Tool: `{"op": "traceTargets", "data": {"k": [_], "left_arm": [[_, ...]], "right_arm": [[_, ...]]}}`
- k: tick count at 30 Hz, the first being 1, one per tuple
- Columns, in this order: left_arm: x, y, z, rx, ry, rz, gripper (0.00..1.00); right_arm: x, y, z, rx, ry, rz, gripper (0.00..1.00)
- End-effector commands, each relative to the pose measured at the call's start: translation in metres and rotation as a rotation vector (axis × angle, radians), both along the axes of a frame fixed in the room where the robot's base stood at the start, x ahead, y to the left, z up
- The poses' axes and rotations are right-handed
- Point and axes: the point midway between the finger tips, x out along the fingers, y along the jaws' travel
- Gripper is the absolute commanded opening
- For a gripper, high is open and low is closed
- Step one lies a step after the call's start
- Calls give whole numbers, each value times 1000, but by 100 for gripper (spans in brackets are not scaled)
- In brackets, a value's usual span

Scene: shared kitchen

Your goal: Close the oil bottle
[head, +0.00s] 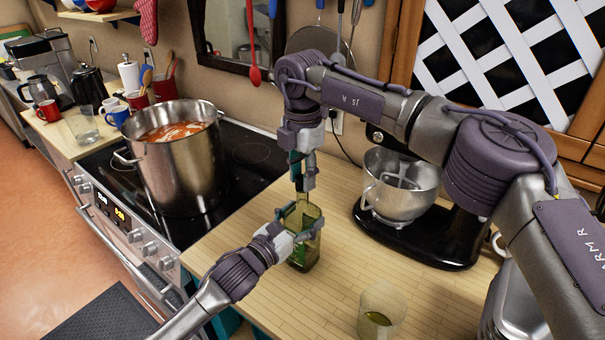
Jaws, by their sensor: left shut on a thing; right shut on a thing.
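The oil bottle (303,252) is green, see-through glass and stands upright on the wooden counter. My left gripper (299,236) comes in from the left and is shut around the bottle's body. My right gripper (303,180) points down from above, right over the bottle's top. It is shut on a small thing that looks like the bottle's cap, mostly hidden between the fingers. I cannot tell whether this cap touches the bottle's neck.
A glass with some oil (381,312) stands at the counter's front. A stand mixer with a steel bowl (401,188) is to the right. A big soup pot (178,165) stands on the stove (250,152) at left. The counter (232,240) left of the bottle is clear.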

Motion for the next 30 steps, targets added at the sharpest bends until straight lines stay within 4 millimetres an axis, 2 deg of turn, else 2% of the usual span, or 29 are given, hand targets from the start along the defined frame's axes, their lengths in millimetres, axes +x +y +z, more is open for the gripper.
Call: {"op": "traceTargets", "data": {"k": [9,13,18,26,27,30], "left_arm": [[0,-1,0,1,-2,-1,0],[0,-1,0,1,-2,-2,0],[-1,-1,0,1,-2,-2,0],[-1,-1,0,1,-2,-2,0],[-1,-1,0,1,-2,-2,0],[-1,-1,0,1,-2,-2,0]], "right_arm": [[1,0,0,2,-3,-817,19],[1,0,0,1,-2,-1060,19],[1,0,0,2,-3,-1195,19],[1,0,0,2,-3,-1202,19],[1,0,0,2,-3,-1202,36],[1,-1,0,1,-3,-1202,52]]}}
